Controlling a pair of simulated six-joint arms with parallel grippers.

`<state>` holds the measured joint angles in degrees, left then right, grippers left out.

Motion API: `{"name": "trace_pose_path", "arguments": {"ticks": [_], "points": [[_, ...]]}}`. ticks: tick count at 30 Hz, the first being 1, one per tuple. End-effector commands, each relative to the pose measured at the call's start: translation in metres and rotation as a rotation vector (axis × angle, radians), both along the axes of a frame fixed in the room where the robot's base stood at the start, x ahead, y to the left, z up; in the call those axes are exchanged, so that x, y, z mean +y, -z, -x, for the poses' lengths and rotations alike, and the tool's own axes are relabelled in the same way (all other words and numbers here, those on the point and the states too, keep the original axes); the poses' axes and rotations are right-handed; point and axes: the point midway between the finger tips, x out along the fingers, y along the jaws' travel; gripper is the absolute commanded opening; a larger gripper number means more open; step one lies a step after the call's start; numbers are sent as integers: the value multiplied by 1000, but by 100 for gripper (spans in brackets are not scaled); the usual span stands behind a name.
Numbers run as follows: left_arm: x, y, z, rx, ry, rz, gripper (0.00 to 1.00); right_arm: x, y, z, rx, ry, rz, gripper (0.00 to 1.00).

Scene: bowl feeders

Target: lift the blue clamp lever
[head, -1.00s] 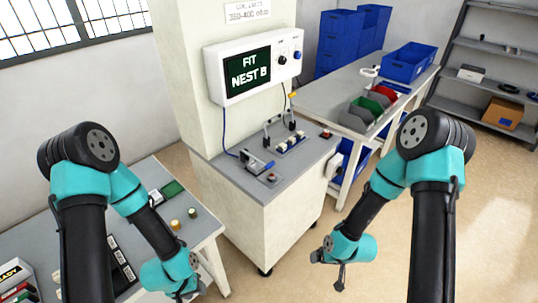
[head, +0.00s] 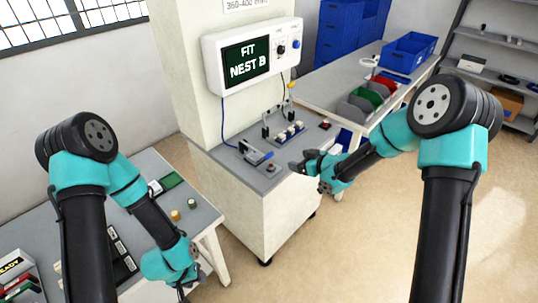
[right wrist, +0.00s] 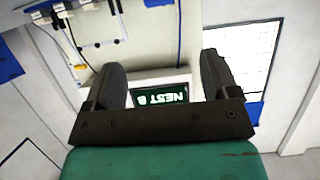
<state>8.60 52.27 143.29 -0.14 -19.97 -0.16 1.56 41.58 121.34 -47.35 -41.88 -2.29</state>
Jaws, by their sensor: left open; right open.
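The blue clamp lever (head: 262,156) belongs to a small clamp on the grey top of the cabinet (head: 220,157), near its front left corner. My right gripper (head: 298,161) is open above the cabinet's front edge, to the right of the lever and apart from it. In the right wrist view its two fingers (right wrist: 160,75) stand wide apart with nothing between them. I cannot clearly make out the lever in that view. My left gripper (head: 186,289) is open, low at the bottom edge beside the left table, away from the lever.
A display box (head: 251,58) reading "FIT NEST B" hangs on the pillar above the cabinet. A fixture with a raised frame and white parts (head: 288,132) stands behind the clamp. A table with a blue bin (head: 408,54) stands at the back right. Small cylinders (head: 192,203) stand on the left table.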

Motion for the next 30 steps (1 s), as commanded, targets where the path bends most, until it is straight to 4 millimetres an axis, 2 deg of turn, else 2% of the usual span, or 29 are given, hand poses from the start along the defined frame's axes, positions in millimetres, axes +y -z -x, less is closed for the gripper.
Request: {"name": "trace_pose_path", "arguments": {"ticks": [8, 30], "points": [[0, 0, 0, 0, 0, 0, 43, 19, 12, -18, 2, -1, 0, 81], [0, 0, 0, 0, 0, 0, 43, 98, 59, -100, 1, 0, 0, 81]]}}
